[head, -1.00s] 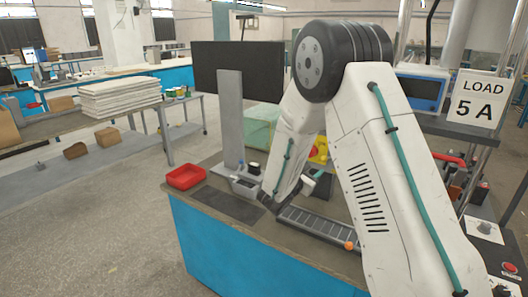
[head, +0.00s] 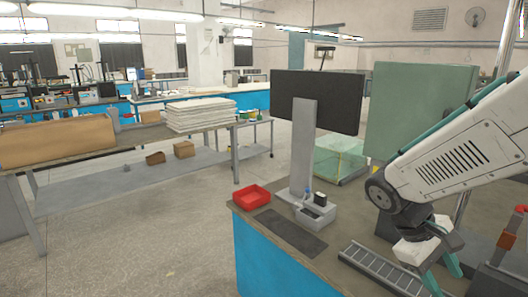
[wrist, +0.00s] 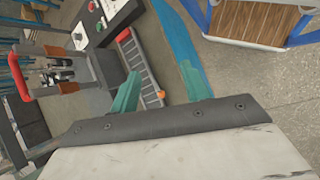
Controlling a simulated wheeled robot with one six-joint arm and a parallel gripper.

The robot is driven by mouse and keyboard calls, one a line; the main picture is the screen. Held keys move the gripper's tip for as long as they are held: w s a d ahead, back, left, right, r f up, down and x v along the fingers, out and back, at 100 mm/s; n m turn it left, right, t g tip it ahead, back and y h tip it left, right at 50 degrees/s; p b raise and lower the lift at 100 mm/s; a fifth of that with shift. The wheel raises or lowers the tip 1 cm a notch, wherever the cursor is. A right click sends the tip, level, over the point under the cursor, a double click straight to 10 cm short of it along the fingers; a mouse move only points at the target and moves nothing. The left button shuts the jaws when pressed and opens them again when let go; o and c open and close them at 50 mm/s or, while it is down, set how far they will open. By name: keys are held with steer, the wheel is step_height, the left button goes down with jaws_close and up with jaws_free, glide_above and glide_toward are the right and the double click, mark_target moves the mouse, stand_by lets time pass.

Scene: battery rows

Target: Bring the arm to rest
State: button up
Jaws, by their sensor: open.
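My white arm (head: 452,165) reaches in from the right in the head view, folded with its wrist low above the right part of the workbench. My gripper (head: 442,275) points down there, with its teal fingers partly cut by the picture's bottom right. In the wrist view my gripper (wrist: 161,72) shows its two teal fingers spread well apart, with nothing held between them. A slotted grey rack (head: 385,272) lies on the bench left of the gripper. It also shows in the wrist view (wrist: 138,62), with a small orange piece (wrist: 160,94) at its near end.
On the blue-sided bench stand a red tray (head: 251,197), a grey bin (head: 317,214) with small items, and a dark screen (head: 318,98) on a post. A dark mat (head: 290,232) lies bare. A green panel (head: 415,108) rises behind my arm. Open floor lies left.

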steer(key=s+a+r+m+t+y, duration=0.3)
steer(key=s+a+r+t+y, duration=0.2)
steer(key=s+a, duration=0.4)
steer(key=shift+s+a+r+m+y, duration=0.25)
steer(key=shift+r+m+y, duration=0.25)
steer(key=shift+r, duration=0.75)
